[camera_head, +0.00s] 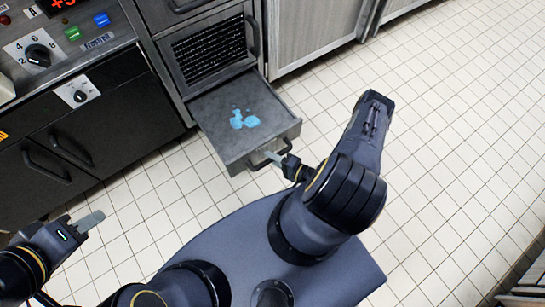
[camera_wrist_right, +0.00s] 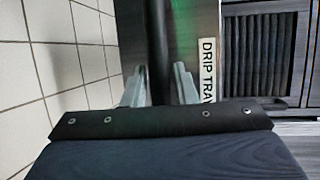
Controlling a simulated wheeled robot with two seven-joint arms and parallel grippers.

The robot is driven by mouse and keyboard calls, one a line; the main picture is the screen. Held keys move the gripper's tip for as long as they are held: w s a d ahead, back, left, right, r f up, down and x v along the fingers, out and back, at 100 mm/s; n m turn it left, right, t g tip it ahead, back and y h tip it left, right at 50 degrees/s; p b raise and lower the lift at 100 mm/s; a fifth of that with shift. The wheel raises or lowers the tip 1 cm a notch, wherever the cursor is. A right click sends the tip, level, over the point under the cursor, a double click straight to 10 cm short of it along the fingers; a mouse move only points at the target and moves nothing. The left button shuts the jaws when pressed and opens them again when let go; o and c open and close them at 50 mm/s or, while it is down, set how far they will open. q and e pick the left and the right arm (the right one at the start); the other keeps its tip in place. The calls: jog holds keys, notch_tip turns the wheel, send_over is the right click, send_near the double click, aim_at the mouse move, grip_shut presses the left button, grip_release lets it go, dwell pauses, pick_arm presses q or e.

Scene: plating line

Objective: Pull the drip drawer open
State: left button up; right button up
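The drip drawer (camera_head: 215,112) is pulled well out of the cabinet, with blue liquid in patches on its floor. Its front bears a "DRIP TRAY" label (camera_wrist_right: 207,68), partly cut off by the gripper in the right wrist view. My right gripper (camera_head: 277,160) is at the drawer's front handle (camera_head: 258,163). In the right wrist view its two fingers (camera_wrist_right: 159,85) stand on either side of the dark handle bar (camera_wrist_right: 158,40), close against it. My left gripper (camera_head: 88,221) is far from the drawer, at the lower left; its finger gap does not show clearly.
A louvred panel (camera_head: 208,50) sits above the drawer. A dark cabinet (camera_head: 95,125) with a handle and a control panel with a knob (camera_head: 38,54) stand at the left. More cabinets (camera_head: 315,30) stand at the back. The tiled floor (camera_head: 450,130) to the right is clear.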

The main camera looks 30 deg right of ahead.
jog(key=shift+o, duration=1.2)
jog(key=p+v, duration=0.1)
jog(key=v, duration=0.6)
jog(key=shift+s+d+p, duration=0.15)
jog(key=shift+s+p, duration=0.15)
jog(key=shift+s, duration=0.05)
jog(key=shift+w+r, duration=0.1)
